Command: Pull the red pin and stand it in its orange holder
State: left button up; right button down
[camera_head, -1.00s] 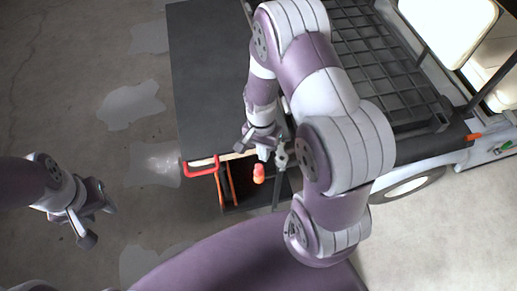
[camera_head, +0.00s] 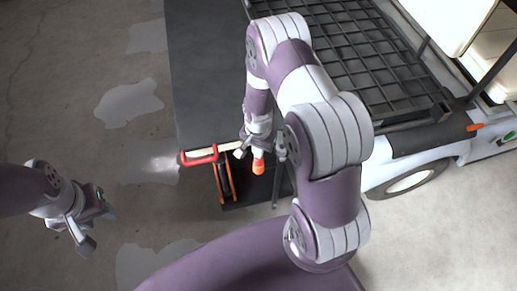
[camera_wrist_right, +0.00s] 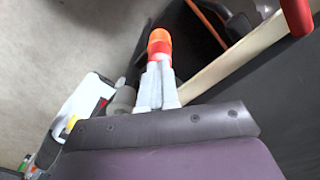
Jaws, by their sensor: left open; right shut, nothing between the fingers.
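The orange holder (camera_head: 258,166) shows as a small upright orange piece near the middle of the head view, and at the top of the right wrist view (camera_wrist_right: 158,38). A short red part, seemingly the red pin (camera_wrist_right: 160,56), meets the orange piece on the gripper side; how deep it sits is hidden. My right gripper (camera_wrist_right: 158,72) is shut and empty, its fingertips right at the red part; I cannot tell whether they touch. In the head view the right gripper (camera_head: 258,147) is partly hidden by its own arm. My left gripper (camera_head: 80,222) is open and empty, far left over the floor.
A red U-shaped handle (camera_head: 200,156) is at the corner of a dark panel (camera_head: 212,85), near a pale bar (camera_head: 228,147). An orange-edged frame (camera_head: 223,184) lies below it. A black rack (camera_head: 355,55) and the cart wheel (camera_head: 408,181) are at right. The left floor is clear.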

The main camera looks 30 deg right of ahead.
jog(key=shift+f, duration=0.15)
notch_tip(320, 180, up, 3)
jog(key=p, duration=0.3)
notch_tip(320, 180, up, 12)
jog(key=shift+r, duration=0.2)
dwell(0.3)
jog(key=s+a+r+n+t+p, duration=0.1)
jog(key=s+a+r+n+p, duration=0.1)
jog(key=s+a+r+n, duration=0.3)
jog(key=s+r+n, duration=0.4)
jog(key=r+n, duration=0.1)
jog(key=r, duration=0.1)
jog(key=shift+a+p, duration=0.15)
jog(key=shift+p, duration=0.15)
jog(key=shift+r, duration=0.15)
